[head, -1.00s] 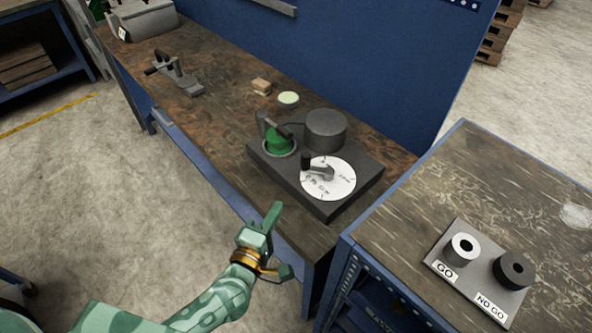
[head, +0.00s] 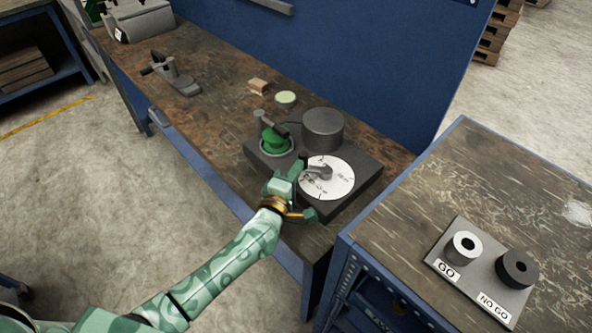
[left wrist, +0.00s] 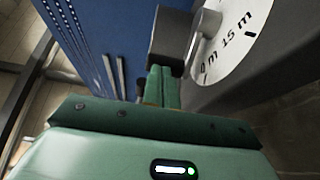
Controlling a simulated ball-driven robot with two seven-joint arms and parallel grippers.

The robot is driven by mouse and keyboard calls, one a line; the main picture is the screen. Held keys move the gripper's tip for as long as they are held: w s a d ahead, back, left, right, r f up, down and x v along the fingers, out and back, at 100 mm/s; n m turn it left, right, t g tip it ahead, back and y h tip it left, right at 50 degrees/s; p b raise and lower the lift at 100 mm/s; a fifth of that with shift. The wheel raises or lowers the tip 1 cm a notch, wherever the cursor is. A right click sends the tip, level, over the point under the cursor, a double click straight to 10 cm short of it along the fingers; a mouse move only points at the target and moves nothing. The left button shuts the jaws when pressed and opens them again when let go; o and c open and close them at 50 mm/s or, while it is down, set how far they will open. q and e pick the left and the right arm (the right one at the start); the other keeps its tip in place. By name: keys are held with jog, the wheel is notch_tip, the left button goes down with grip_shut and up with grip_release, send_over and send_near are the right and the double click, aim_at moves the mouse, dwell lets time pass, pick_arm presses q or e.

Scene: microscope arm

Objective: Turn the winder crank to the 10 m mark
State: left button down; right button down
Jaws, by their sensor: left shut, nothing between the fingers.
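The winder crank (head: 320,173) is a grey arm over a white dial (head: 342,186) on a dark base (head: 365,190). In the head view its dark knob is largely hidden by my left gripper (head: 294,167). In the left wrist view the dark knob (left wrist: 172,38) is just beyond the fingertips (left wrist: 161,72), and the dial (left wrist: 228,45) shows "15 m" and part of another mark ending in "0 m". My left gripper is shut and empty at the knob; I cannot tell whether they touch. My right gripper is not in view.
A green spool (head: 274,140) and a dark grey cylinder (head: 323,128) stand on the same base. A pale green round piece (head: 286,98) and a wooden block (head: 258,86) lie behind. A side table (head: 400,210) holds a GO/NO GO gauge stand (head: 440,258). A blue panel backs the bench.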

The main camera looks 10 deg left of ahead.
pick_arm(q)
jog(key=shift+w+a+h, duration=0.1)
jog(key=shift+h, duration=0.2)
jog(key=shift+w+a+m+g+h+b, duration=0.15)
jog(key=shift+w+m+h+b, duration=0.15)
jog(key=shift+m+h, duration=0.2)
jog(key=shift+w+a+m+g+h+b, duration=0.1)
jog(key=shift+w+m+g+h+b, duration=0.1)
jog(key=shift+m+h+b, duration=0.3)
jog(key=shift+w+a, duration=0.15)
jog(key=shift+w, duration=0.65)
jog(key=shift+w+a, duration=0.15)
jog(key=shift+w, duration=0.6)
